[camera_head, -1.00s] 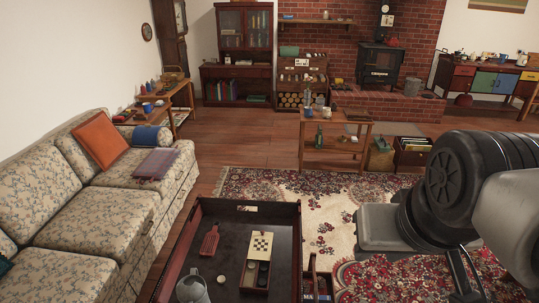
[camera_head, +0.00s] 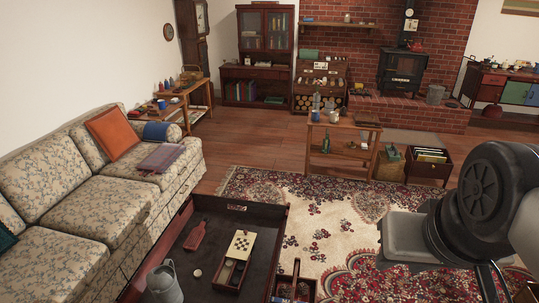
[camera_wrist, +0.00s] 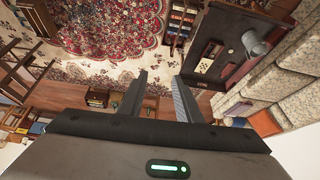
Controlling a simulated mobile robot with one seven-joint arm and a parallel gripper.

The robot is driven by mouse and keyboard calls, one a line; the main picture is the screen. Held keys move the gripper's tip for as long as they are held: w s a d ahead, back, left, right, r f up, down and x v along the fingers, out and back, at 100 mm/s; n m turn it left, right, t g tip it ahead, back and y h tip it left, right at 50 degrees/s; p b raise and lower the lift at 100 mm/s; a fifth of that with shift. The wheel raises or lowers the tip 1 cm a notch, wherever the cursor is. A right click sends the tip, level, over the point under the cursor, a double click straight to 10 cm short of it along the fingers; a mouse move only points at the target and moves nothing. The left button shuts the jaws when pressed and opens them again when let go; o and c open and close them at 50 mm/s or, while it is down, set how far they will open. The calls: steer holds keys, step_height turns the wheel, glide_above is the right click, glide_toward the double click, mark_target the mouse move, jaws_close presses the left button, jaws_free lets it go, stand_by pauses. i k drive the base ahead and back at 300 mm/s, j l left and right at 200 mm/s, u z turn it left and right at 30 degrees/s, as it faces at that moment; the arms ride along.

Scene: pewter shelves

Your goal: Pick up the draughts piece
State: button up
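A small pale round piece (camera_head: 197,272), likely the draughts piece, lies on the dark floor of a large low tray-like table (camera_head: 215,222). It is left of a wooden box (camera_head: 228,277) with a chequered board top (camera_head: 243,242). Dark round shapes show in the box's open part, too small to tell apart. In the wrist view the low table (camera_wrist: 205,25) is at upper right, with the board (camera_wrist: 207,59) on it. My gripper (camera_wrist: 160,85) is open and empty, with its fingers apart and far from the table.
Wooden floor (camera_head: 240,150) is clear beyond.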

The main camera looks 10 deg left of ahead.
mark_target(198, 274)
steer(key=l+u, duration=0.1)
steer(key=u, duration=0.8)
steer(key=l+u, duration=0.1)
steer(key=u, duration=0.35)
steer(key=j+z, duration=0.15)
steer(key=z, duration=0.4)
steer(key=i+j+z, duration=0.1)
steer(key=j+z, duration=0.2)
steer(key=j, duration=0.2)
steer(key=j+z, duration=0.35)
steer(key=j, duration=0.2)
steer(key=j+z, duration=0.1)
steer(key=j, duration=1)
steer(key=k+j+z, duration=0.1)
steer(key=j, duration=1)
steer(key=i+j, duration=0.25)
steer(key=i+l, duration=0.05)
steer(key=i, duration=0.05)
